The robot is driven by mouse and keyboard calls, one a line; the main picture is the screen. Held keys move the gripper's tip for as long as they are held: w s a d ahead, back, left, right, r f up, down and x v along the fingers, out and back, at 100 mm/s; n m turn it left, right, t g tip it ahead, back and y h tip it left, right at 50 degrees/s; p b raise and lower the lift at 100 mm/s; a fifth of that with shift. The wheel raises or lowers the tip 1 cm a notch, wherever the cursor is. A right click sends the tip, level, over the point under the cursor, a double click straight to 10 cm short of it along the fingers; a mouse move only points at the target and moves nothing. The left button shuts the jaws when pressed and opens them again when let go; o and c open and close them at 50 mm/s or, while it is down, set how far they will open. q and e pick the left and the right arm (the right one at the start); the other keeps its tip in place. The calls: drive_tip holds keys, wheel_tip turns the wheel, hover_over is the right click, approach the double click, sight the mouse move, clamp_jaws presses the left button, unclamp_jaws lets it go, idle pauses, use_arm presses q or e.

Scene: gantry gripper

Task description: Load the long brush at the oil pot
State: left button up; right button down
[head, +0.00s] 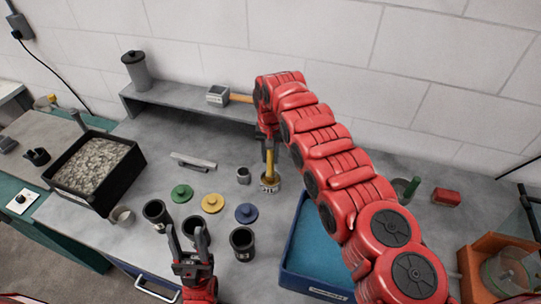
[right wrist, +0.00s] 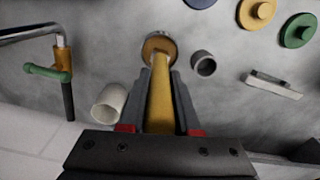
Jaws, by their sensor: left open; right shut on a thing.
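My right gripper (right wrist: 152,108) is shut on the yellow handle of the long brush (right wrist: 160,95). In the head view the brush (head: 270,163) hangs about upright below that gripper (head: 268,147). Its lower end meets the mouth of a small labelled pot (head: 269,189), apparently the oil pot. In the right wrist view this pot (right wrist: 147,41) has a grey rim and amber inside, and the brush tip lies within its outline. I cannot tell how deep the tip is; the bristles are hidden. My left gripper (head: 187,237) is open and empty near the dark cups at the front.
A small grey cup (head: 243,175) stands just left of the pot. Dark cups (head: 242,243) and green, yellow and blue lids (head: 246,213) lie nearer. A blue tray (head: 305,262) is at right, partly behind my right arm. A grey shelf (head: 180,98) runs along the wall.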

drive_tip(key=shift+r, duration=0.1)
wheel_tip(320, 180, up, 2)
drive_tip(key=shift+r+p, duration=0.1)
drive_tip(key=shift+p, duration=0.55)
drive_tip(key=shift+r, duration=2.3)
